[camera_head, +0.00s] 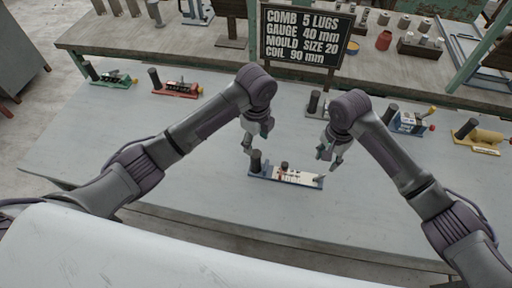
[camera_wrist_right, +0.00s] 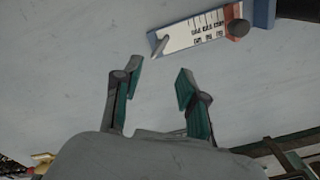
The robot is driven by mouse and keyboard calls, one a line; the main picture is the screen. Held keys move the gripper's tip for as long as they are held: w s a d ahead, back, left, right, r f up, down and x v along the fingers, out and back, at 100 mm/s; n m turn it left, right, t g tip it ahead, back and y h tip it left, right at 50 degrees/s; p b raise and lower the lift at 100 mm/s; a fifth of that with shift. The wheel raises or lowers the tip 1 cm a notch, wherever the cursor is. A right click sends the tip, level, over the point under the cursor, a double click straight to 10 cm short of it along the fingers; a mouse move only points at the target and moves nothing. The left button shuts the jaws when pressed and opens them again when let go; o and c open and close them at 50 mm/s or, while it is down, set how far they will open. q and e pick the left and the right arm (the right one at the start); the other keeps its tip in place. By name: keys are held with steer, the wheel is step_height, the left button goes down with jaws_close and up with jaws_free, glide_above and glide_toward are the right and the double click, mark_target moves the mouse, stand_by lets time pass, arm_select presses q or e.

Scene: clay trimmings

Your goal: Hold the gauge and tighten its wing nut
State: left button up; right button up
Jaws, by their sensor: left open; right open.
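The gauge (camera_head: 300,179) lies on the table in front of me. It has a blue base, a white marked scale and a black upright post at its left end. A dark round knob on a red-brown slider, seemingly the wing nut (camera_head: 284,166), sits near the post; it also shows in the right wrist view (camera_wrist_right: 238,28). My left gripper (camera_head: 255,141) is open and empty, above and behind the gauge's post end. My right gripper (camera_head: 328,160) is open and empty near the pointed right end. In the right wrist view its fingers (camera_wrist_right: 157,71) stand apart, clear of the scale (camera_wrist_right: 195,34).
A sign (camera_head: 304,37) reads "GAUGE 40 mm" among other lines. Similar tools stand along the table's back: green (camera_head: 112,80), red (camera_head: 178,89), blue (camera_head: 410,124) and yellow (camera_head: 485,138). A grey one is partly hidden behind my right arm. The table front is clear.

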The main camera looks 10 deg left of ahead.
mark_target(256, 164)
arm_select(q)
step_height(256, 164, down, 14)
steer(key=shift+r, duration=0.25)
stand_by(0.3)
jaws_close()
arm_select(e)
steer(key=shift+c, duration=0.7)
